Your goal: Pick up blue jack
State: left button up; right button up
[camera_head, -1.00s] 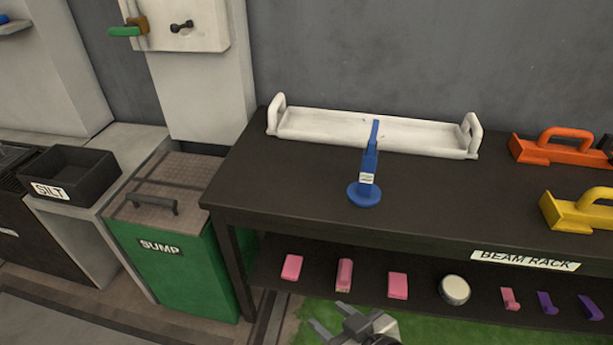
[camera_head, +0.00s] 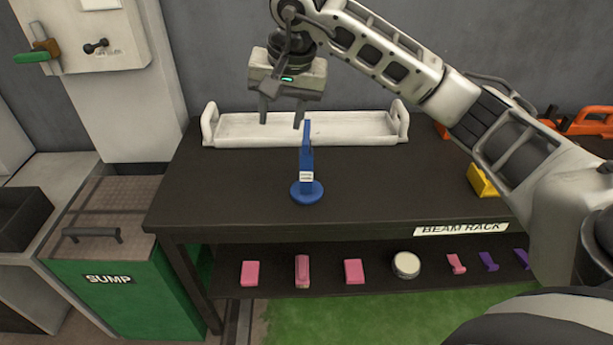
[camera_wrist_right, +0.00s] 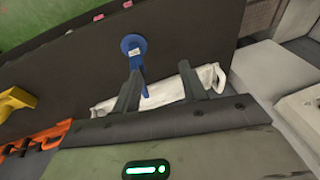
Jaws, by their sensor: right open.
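The blue jack (camera_head: 306,170) stands upright on the dark table (camera_head: 230,190), with a round base and a small white label. My right gripper (camera_head: 281,121) is open and empty. It points down above and behind the jack, over the white tray, with its fingertips near the height of the jack's top in the picture. My left gripper is not in view.
A white tray (camera_head: 235,131) with end handles lies behind the jack. Yellow (camera_head: 482,181) and orange (camera_head: 590,121) handled tools sit at the right, partly behind my right arm. Pink blocks (camera_head: 250,273) and a round tin (camera_head: 406,264) lie on the lower shelf. The table left of the jack is clear.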

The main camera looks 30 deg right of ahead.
jog(key=d+r+h, duration=0.3)
jog(key=d, duration=0.3)
send_near(307, 131)
notch_tip(307, 131, down, 4)
jog(key=d, duration=0.2)
jog(key=shift+w+d+f+p, duration=0.1)
jog(key=shift+w+f+p, duration=0.1)
jog(key=shift+w+f, duration=0.55)
jog(key=shift+w+d+f+p, duration=0.1)
jog(key=shift+w+f+p, duration=0.2)
jog(key=shift+f, duration=0.85)
jog(key=shift+w+f+p, duration=0.15)
jog(key=shift+w+f, duration=0.35)
jog(key=shift+f, duration=0.5)
grip_shut()
jog(key=shift+r, duration=0.15)
